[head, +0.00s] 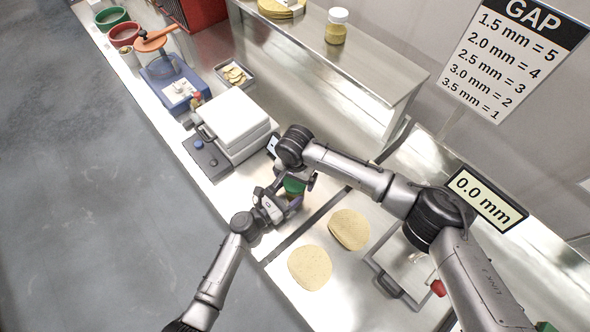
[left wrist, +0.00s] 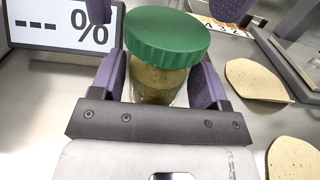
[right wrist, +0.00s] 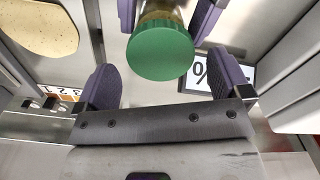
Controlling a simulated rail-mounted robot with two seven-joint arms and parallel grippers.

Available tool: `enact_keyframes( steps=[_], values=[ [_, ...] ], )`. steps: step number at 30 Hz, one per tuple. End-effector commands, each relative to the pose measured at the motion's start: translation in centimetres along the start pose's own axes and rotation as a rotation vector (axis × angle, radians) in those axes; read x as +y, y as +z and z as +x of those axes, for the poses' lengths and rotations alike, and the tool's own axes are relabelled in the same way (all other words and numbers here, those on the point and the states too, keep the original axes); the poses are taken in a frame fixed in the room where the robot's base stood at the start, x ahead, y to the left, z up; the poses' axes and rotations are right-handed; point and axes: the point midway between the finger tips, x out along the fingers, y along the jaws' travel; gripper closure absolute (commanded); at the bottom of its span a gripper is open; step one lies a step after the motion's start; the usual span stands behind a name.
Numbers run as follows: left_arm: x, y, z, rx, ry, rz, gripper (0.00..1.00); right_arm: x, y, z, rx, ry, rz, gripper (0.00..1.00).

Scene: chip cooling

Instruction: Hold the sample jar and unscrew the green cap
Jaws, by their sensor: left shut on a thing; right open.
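The sample jar (left wrist: 156,82) has clear walls, brownish-green contents and a ribbed green cap (left wrist: 167,35) seated on its top. My left gripper (left wrist: 155,88) is shut on the jar body, with one purple finger on each side below the cap. The cap also shows in the head view (head: 294,186), and the arms partly hide the jar there. My right gripper (right wrist: 168,80) is open and empty, its fingers spread wide. In the right wrist view the green cap (right wrist: 160,52) lies ahead, between the finger lines and apart from both fingers.
A percent display (left wrist: 65,28) stands close beside the jar. A white press-like device (head: 233,121) is behind the grippers. Two round tortillas (head: 310,267) (head: 348,230) and a press with a handle (head: 405,262) lie to the right. Another jar (head: 336,27) stands on the raised shelf.

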Motion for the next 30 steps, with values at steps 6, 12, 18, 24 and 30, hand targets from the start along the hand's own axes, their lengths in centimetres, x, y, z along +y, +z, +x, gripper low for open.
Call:
enact_keyframes(
  steps=[6,12,18,24,30],
  values=[
    [0.0,0.0,0.0,0.000,0.000,0.000,0.97,0.0,0.1,1.6,-0.001,-0.001,-0.002,0.05],
    [0.0,0.0,0.0,0.000,0.000,0.000,0.97,0.0,0.1,1.9,-0.001,-0.001,-0.002,0.05],
    [0.0,0.0,0.0,0.000,0.000,0.000,0.97,0.0,0.1,1.9,0.000,-0.001,-0.002,0.07],
    [0.0,0.0,0.0,0.000,0.000,0.000,0.97,0.0,0.0,1.9,0.000,-0.001,-0.002,0.26],
    [0.0,0.0,0.0,0.000,0.000,0.000,0.97,0.0,0.0,1.9,0.000,-0.001,-0.002,0.45]
  ],
)
